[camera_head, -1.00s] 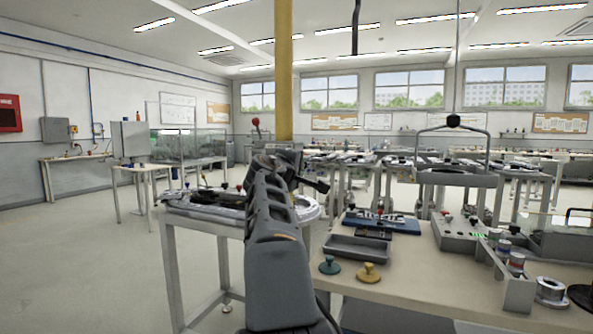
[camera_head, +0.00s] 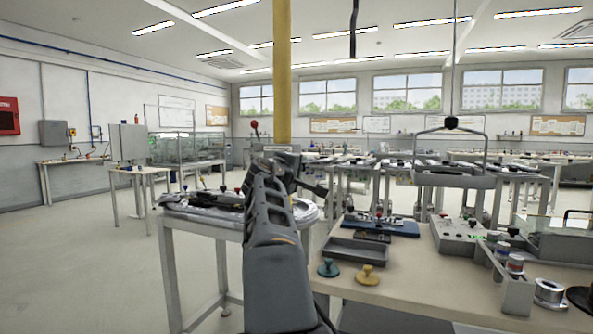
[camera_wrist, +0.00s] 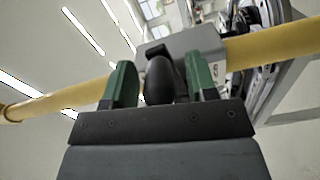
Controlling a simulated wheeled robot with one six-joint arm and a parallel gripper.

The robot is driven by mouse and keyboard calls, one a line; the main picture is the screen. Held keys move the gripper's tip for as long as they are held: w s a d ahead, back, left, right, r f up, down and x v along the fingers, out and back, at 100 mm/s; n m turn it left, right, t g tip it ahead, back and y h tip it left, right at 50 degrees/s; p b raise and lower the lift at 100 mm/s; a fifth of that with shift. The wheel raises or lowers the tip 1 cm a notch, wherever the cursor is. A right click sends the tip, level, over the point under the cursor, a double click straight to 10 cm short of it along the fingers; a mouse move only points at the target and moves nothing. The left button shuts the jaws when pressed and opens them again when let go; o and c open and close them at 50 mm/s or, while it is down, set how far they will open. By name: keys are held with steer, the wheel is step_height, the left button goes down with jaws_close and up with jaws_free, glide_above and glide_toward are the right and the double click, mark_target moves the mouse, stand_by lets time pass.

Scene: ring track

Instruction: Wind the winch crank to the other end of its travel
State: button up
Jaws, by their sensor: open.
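A dark rounded handle (camera_wrist: 162,78), which looks like the winch crank's grip, stands between the green fingers of my gripper (camera_wrist: 160,84) in the wrist view. A grey block (camera_wrist: 200,42), perhaps the winch housing, lies just beyond it, in front of the yellow post. The fingers are open, one on each side of the handle. I cannot tell whether either touches it. In the head view my arm reaches toward the yellow post (camera_head: 282,75) and hides most of the winch and the fingertips.
A white-topped table (camera_head: 175,217) stands behind my arm to the left. Open floor lies at the left.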

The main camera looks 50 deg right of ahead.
steer(key=shift+a, duration=0.1)
steer(key=b+v, duration=0.1)
steer(key=v, duration=1.2)
steer(key=shift+a, duration=0.35)
step_height(320, 180, up, 6)
steer(key=n+p, duration=0.1)
steer(key=p, duration=0.8)
step_height(320, 180, down, 6)
steer(key=n+p, duration=0.7)
steer(key=n, duration=1)
steer(key=x, duration=1.4)
steer(key=shift+s+f, duration=0.1)
jaws_close()
